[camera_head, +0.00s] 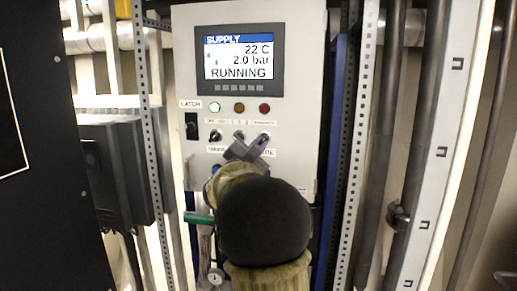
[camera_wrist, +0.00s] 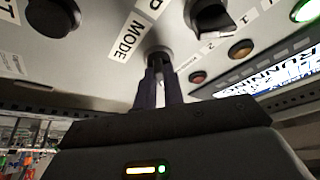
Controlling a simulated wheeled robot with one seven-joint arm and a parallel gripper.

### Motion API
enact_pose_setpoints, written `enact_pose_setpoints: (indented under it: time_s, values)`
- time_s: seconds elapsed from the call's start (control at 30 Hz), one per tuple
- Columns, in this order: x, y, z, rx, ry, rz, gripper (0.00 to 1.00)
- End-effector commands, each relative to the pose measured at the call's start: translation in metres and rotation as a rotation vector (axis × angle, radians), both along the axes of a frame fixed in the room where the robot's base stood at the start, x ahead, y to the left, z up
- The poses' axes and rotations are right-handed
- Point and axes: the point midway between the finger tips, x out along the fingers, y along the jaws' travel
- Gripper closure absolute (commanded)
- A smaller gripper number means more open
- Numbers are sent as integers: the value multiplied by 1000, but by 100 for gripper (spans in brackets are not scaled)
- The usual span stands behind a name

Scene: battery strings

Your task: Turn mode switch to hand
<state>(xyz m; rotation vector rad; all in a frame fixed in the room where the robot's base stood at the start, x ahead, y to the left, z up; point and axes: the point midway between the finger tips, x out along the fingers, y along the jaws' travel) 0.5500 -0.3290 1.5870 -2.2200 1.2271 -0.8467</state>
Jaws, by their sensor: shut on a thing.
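The control panel (camera_head: 295,150) carries a row of dark rotary knobs below its lamps. The mode switch (camera_wrist: 159,52) is the knob beside the "MODE" label in the wrist view. In the head view it is the right-hand knob (camera_head: 264,137), below the red lamp. My gripper (camera_wrist: 160,85) is shut on the mode switch, with a finger on each side of it. In the head view, my gripper (camera_head: 254,145) reaches up to it from below left. The fingers hide most of the knob, so its pointer and the position it stands at cannot be read.
A neighbouring knob (camera_wrist: 212,17) sits close beside the fingers. The display (camera_head: 238,58) reads "SUPPLY", 22 C, 2.0 bar, RUNNING. The green lamp (camera_head: 215,107) is lit. A latch switch (camera_head: 192,126) is at the panel's left. A dark box (camera_head: 115,170) stands left of the panel.

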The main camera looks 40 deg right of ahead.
Motion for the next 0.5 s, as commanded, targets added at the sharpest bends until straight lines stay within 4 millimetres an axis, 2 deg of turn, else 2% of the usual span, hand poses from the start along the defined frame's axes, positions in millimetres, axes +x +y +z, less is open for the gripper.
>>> enact_pose_setpoints:
  time_s: [0.5]
  values:
    - [-3, -2, -7, -262, 302, -1, 100]
